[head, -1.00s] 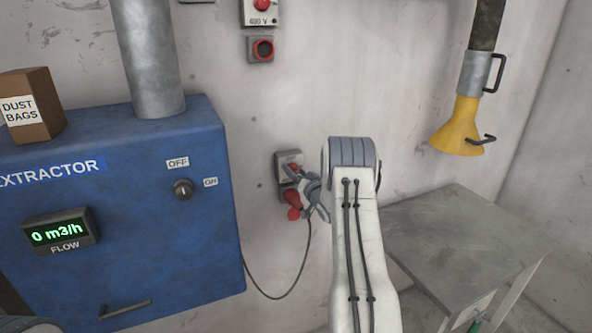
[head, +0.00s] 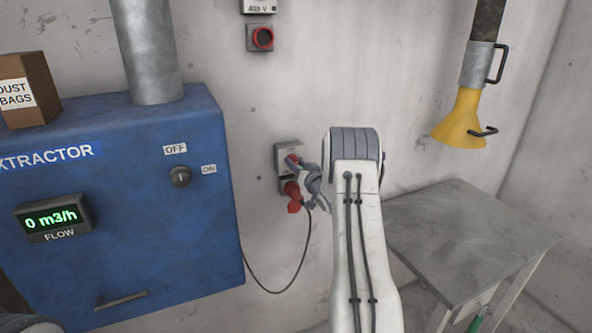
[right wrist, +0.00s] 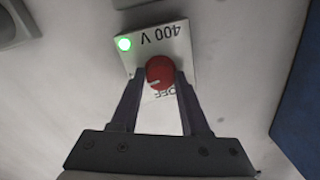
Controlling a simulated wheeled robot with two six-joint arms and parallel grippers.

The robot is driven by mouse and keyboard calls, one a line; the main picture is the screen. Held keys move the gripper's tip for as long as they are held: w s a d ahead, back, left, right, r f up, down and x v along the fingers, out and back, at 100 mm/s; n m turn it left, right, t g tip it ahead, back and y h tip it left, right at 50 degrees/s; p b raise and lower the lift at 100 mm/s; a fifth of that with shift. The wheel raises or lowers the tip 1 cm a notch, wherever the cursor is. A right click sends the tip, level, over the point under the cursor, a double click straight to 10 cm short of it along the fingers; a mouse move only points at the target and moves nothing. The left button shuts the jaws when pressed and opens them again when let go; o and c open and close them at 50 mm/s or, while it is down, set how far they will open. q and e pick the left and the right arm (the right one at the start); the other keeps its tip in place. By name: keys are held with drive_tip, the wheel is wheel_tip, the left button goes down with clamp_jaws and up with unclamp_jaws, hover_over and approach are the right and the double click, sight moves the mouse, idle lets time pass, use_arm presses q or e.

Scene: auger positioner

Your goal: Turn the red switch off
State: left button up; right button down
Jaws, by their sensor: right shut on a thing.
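An OFF label shows partly between the fingers in the right wrist view. In the head view the switch (head: 292,160) sits above a socket with a red plug (head: 292,195). My right gripper (right wrist: 160,78) is shut on the red knob, one finger on each side; it also shows in the head view (head: 303,170). My left gripper is not in view.
A blue extractor (head: 150,250) stands left of the switch, its display reading 0 m3/h. A cable hangs from the red plug. A grey table (head: 470,235) stands at the right, below a yellow hose nozzle (head: 460,120). Another box with a red-ringed socket (head: 262,38) is higher on the wall.

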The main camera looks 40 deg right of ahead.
drive_tip(key=shift+a+r+n+h+b, duration=0.1)
drive_tip(key=shift+n+h+b, duration=0.05)
drive_tip(key=shift+n+b, duration=4.4)
drive_tip(key=shift+a+n+h+b, duration=0.15)
drive_tip(key=shift+n+b, duration=3.3)
drive_tip(key=shift+b, duration=2.05)
drive_tip(key=shift+c, duration=2.2)
unclamp_jaws()
drive_tip(key=shift+w, duration=0.15)
